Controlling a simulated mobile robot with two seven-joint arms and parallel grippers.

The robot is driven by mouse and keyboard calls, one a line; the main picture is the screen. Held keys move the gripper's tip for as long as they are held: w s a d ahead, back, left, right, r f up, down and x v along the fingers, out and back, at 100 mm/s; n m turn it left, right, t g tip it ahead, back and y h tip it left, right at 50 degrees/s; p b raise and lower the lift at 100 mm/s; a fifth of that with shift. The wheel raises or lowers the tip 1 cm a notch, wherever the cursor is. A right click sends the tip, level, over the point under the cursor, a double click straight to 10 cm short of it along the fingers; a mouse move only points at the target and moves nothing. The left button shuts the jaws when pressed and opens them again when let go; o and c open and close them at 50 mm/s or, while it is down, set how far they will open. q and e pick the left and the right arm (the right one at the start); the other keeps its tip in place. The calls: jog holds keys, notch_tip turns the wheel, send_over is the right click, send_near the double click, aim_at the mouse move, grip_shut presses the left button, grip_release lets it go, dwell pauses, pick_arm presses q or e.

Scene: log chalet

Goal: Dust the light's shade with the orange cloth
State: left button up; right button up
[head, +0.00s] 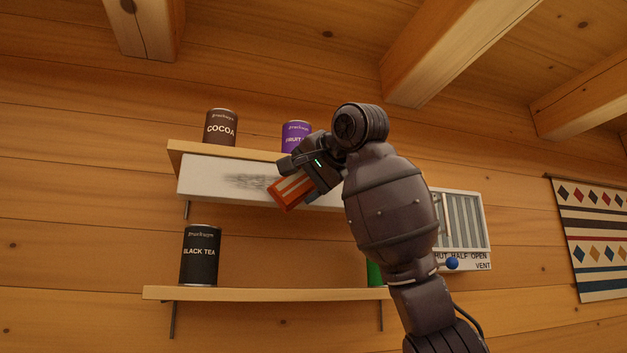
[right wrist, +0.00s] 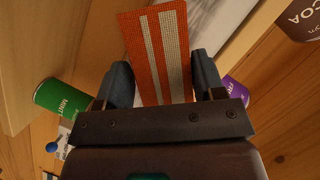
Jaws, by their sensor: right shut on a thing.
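The light's shade (head: 205,177) is a long white panel under the front of the upper shelf. A grey dusty smudge (head: 248,182) lies across it, left of my gripper. My right gripper (head: 308,178) is shut on the orange cloth (head: 287,194), which has pale stripes. The cloth (right wrist: 155,45) sticks out between both fingers in the right wrist view, close to the shade (right wrist: 240,30). I cannot tell whether it touches. My arm and gripper hide the shade's right part. My left gripper is not in view.
The upper shelf (head: 176,147) carries a cocoa tin (head: 220,128) and a purple tin (head: 296,136) close above my gripper. The lower shelf (head: 260,294) holds a black tea tin (head: 200,256) and a green tin (head: 374,273). A vent (head: 465,222) with a blue-knobbed lever is at right.

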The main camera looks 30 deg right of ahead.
aim_at(216, 181)
jog(key=shift+w+a, duration=0.1)
jog(key=shift+a, duration=0.35)
jog(key=shift+a, duration=0.1)
jog(key=shift+w+a+p, duration=0.15)
jog(key=shift+w+a, duration=0.05)
jog(key=shift+a, duration=0.45)
jog(key=shift+w+a+p, duration=0.1)
jog(key=shift+w+a, duration=0.15)
jog(key=shift+a, duration=0.35)
jog(key=shift+w+a+p, duration=0.15)
jog(key=shift+w+a, duration=0.05)
jog(key=shift+a, duration=0.45)
jog(key=shift+w+a+p, duration=0.1)
jog(key=shift+w+a, duration=0.2)
jog(key=shift+a, duration=0.7)
jog(key=shift+w+a+p, duration=0.1)
jog(key=shift+w+a, duration=0.15)
jog(key=shift+a, duration=0.75)
jog(key=shift+w+a+p, duration=0.1)
jog(key=shift+w+a, duration=0.2)
jog(key=shift+a, duration=0.7)
jog(key=shift+w+a+p, duration=0.15)
jog(key=shift+w+a, duration=0.1)
jog(key=shift+a, duration=0.55)
jog(key=shift+w+a+p, duration=0.15)
jog(key=shift+w+a, duration=0.1)
jog(key=shift+a, duration=0.55)
